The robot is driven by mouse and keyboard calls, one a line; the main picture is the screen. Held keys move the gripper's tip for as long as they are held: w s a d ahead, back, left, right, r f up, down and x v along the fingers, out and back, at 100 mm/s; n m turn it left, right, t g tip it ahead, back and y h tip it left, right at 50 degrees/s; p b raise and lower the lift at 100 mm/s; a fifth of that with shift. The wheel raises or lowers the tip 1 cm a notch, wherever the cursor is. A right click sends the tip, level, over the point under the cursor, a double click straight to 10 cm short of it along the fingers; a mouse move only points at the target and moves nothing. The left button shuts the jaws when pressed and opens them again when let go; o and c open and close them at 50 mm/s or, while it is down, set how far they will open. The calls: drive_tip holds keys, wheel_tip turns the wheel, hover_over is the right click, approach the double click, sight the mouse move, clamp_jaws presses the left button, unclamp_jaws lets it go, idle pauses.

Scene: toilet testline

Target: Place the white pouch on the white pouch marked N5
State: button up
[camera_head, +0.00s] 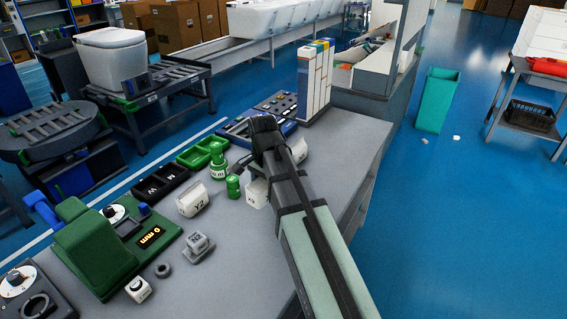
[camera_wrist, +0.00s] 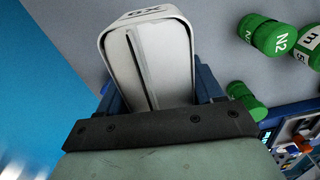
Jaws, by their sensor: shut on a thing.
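A white pouch (camera_head: 257,194) is held in my gripper (camera_head: 252,176) above the grey table, partly covered by my arm. In the wrist view the same pouch (camera_wrist: 150,62) fills the space between the blue fingers of my gripper (camera_wrist: 158,90); its dark mark is upside down and hard to read. A white pouch marked Y2 (camera_head: 193,201) lies on the table to the left of the held one. Another white object (camera_head: 299,150) is half hidden behind my arm. I cannot read N5 on any pouch.
Green cylinders (camera_head: 217,163) stand left of my gripper; one in the wrist view is marked N2 (camera_wrist: 273,38). Tall upright boxes (camera_head: 315,80) stand at the back.

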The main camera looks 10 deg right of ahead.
drive_tip(key=w+d, duration=0.3)
drive_tip(key=d, duration=0.2)
wheel_tip(320, 180, up, 6)
drive_tip(key=n, duration=0.2)
hover_over(298, 146)
wheel_tip(298, 146, down, 10)
drive_tip(key=shift+w+r, duration=0.1)
drive_tip(key=shift+r, duration=0.1)
drive_tip(key=shift+f, duration=0.15)
drive_tip(key=o, duration=1.1)
wheel_tip(298, 146, up, 12)
drive_tip(key=shift+r, duration=0.2)
